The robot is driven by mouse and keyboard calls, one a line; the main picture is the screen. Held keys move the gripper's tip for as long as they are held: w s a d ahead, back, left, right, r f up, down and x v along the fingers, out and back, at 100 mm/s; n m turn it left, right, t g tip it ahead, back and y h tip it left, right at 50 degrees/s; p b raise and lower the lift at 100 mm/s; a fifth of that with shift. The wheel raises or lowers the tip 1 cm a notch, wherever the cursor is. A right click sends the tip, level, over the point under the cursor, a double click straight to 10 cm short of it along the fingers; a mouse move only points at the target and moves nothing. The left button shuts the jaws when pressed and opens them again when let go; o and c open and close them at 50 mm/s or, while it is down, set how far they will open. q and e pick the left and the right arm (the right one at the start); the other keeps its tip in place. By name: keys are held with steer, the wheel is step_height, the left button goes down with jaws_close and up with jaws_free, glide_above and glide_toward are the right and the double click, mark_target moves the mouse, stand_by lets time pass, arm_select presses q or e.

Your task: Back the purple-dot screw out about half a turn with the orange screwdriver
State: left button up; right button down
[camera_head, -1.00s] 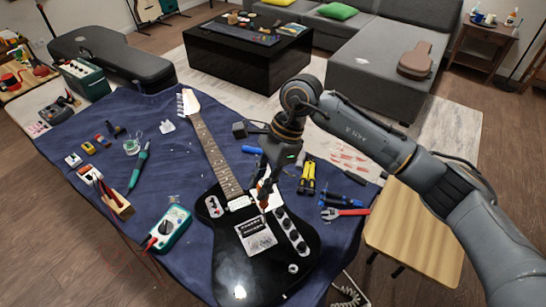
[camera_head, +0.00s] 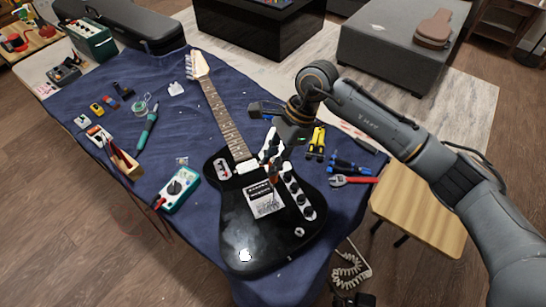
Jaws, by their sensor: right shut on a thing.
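The black electric guitar (camera_head: 240,232) lies on a blue cloth, its neck pointing to the upper left. A silver bridge plate (camera_head: 264,203) sits on its body, with a row of dark knobs (camera_head: 296,193) to the right. My right gripper (camera_head: 274,161) is over the body near the end of the neck, shut on the orange screwdriver (camera_head: 274,171). The screwdriver points down towards the bridge area. I cannot tell if its tip touches a screw. The purple-dot screw is too small to make out. My left gripper is not in view.
A teal multimeter (camera_head: 178,189) lies left of the guitar. Yellow-handled pliers (camera_head: 317,142) and a red-handled wrench (camera_head: 352,181) lie to the right. A green soldering iron (camera_head: 147,132) and small parts are at the left. A wooden stool (camera_head: 420,215) stands right of the cloth.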

steer(key=shift+f+m+t, duration=0.2)
steer(key=shift+m+t, duration=0.1)
steer(key=shift+m, duration=0.3)
steer(key=m+t+b, duration=0.1)
steer(key=m+t, duration=0.1)
steer(key=m, duration=0.2)
steer(key=shift+m, duration=0.4)
steer(key=m+t, duration=0.1)
steer(key=m, duration=0.1)
steer(key=shift+w+r+m+b, duration=0.1)
steer(key=shift+m+b, duration=0.25)
steer(key=shift+m, duration=0.05)
steer(key=shift+m+t+b, duration=0.3)
steer(key=shift+m, duration=0.5)
steer(key=shift+m+t+h, duration=0.3)
steer(key=shift+m+t, duration=0.1)
steer(key=shift+m, duration=0.6)
steer(key=shift+b, duration=0.95)
steer(key=shift+f+b, duration=0.4)
steer(key=shift+b, duration=0.1)
